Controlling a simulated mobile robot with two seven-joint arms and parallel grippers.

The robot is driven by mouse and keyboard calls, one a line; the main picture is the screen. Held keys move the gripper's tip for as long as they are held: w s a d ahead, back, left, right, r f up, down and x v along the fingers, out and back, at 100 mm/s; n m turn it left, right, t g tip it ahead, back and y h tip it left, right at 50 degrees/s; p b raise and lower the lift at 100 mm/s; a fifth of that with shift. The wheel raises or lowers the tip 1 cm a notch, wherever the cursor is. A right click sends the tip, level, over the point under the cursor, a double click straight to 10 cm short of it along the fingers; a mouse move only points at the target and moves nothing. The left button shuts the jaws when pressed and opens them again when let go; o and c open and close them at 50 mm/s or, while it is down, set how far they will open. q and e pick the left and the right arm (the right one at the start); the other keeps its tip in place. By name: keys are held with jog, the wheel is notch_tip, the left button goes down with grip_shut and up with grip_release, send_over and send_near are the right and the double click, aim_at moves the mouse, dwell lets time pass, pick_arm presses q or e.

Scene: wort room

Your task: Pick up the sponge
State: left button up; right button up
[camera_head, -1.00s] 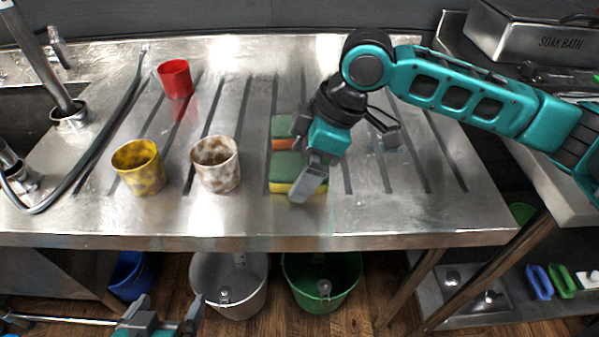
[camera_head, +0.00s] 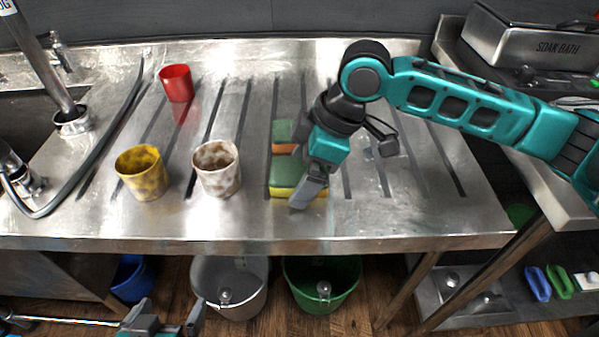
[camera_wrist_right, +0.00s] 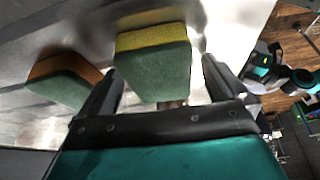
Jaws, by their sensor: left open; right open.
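A green and yellow sponge (camera_head: 284,177) lies on the steel drainboard, partly hidden by my right gripper in the head view. It also shows in the right wrist view (camera_wrist_right: 152,62), between the open fingers. A second sponge, green and orange (camera_head: 281,133), lies just behind it; in the wrist view it (camera_wrist_right: 62,80) is left of the left finger. My right gripper (camera_head: 310,190) is open and points down at the front sponge. Whether a finger touches it I cannot tell. My left gripper (camera_head: 168,318) is open and empty at the bottom edge, below the counter.
A yellow mottled cup (camera_head: 142,173) and a white-brown cup (camera_head: 216,168) stand left of the sponges, with a red cup (camera_head: 177,83) behind them. A dark hose (camera_head: 98,150) lies on the left. The drainboard right of my gripper is clear.

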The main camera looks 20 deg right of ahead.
jog(key=c, duration=1)
jog(key=shift+c, duration=0.3)
jog(key=shift+r+b, duration=0.1)
jog(key=shift+b, duration=0.7)
notch_tip(320, 180, up, 9)
jog(key=p, duration=0.3)
pick_arm(q)
jog(key=shift+s+a+r+y+p, duration=0.15)
jog(key=shift+s+a+r+p, duration=0.1)
jog(key=shift+a+p, duration=0.3)
jog(key=shift+s+a+r+y+p, duration=0.15)
jog(key=shift+s+a+r+p, duration=0.15)
jog(key=shift+p, duration=0.4)
pick_arm(e)
notch_tip(320, 180, up, 11)
send_over(303, 170)
jog(key=shift+r, duration=0.15)
pick_arm(q)
jog(key=shift+w, duration=0.1)
